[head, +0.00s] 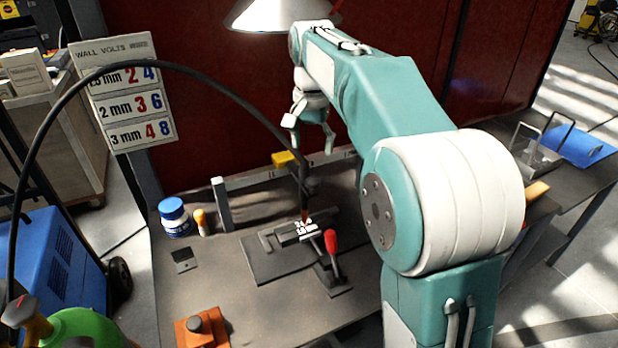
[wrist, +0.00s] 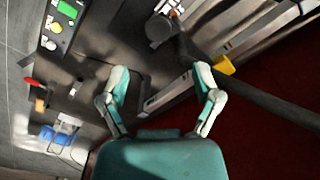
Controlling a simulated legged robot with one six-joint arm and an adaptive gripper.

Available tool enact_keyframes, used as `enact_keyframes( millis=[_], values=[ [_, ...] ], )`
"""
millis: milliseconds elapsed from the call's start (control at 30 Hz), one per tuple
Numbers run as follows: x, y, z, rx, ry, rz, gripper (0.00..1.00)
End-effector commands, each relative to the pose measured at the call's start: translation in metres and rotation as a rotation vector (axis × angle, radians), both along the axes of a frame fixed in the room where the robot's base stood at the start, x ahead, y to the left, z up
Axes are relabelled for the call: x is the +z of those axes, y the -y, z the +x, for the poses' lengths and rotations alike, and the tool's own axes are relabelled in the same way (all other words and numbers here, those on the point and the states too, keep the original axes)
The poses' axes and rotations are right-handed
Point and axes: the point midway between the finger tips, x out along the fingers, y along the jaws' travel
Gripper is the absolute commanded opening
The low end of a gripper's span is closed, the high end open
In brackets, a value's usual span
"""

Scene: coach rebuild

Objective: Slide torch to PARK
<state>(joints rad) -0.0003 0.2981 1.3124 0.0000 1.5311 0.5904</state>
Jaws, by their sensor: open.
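The black torch (head: 305,180) stands at the rail on the bench, its tip over a small pale workpiece (head: 298,231). Its hose (head: 150,68) arches off to the left. The torch's dark round body (wrist: 159,29) also shows in the wrist view. The grey rail (head: 255,178) runs across the back of the bench, with a yellow block (head: 286,159) on it; the block also shows in the wrist view (wrist: 222,65). My gripper (head: 309,137) is open and empty, above and behind the torch, apart from it. No PARK label is readable.
A red-knobbed clamp (head: 331,243) stands in front of the workpiece. A blue-capped jar (head: 174,216) and an orange block (head: 202,326) sit on the bench's left side. A dark red wall (head: 200,110) is behind. A lamp (head: 275,14) hangs above.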

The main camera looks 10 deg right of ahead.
Motion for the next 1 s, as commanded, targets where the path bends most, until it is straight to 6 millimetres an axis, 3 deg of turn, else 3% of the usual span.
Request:
enact_keyframes(
  millis=[400, 600, 833, 867, 1000],
  values=[
    [-0.074, 0.000, -0.001, 0.001, -0.003, -0.001, 0.81],
    [-0.087, 0.000, -0.001, 0.001, -0.001, 0.001, 0.81],
    [-0.087, 0.000, 0.000, 0.001, 0.000, 0.000, 0.81],
    [-0.087, 0.000, 0.000, 0.001, 0.000, 0.000, 0.73],
    [-0.087, 0.000, 0.000, 0.001, 0.000, 0.000, 0.10]
  ],
)
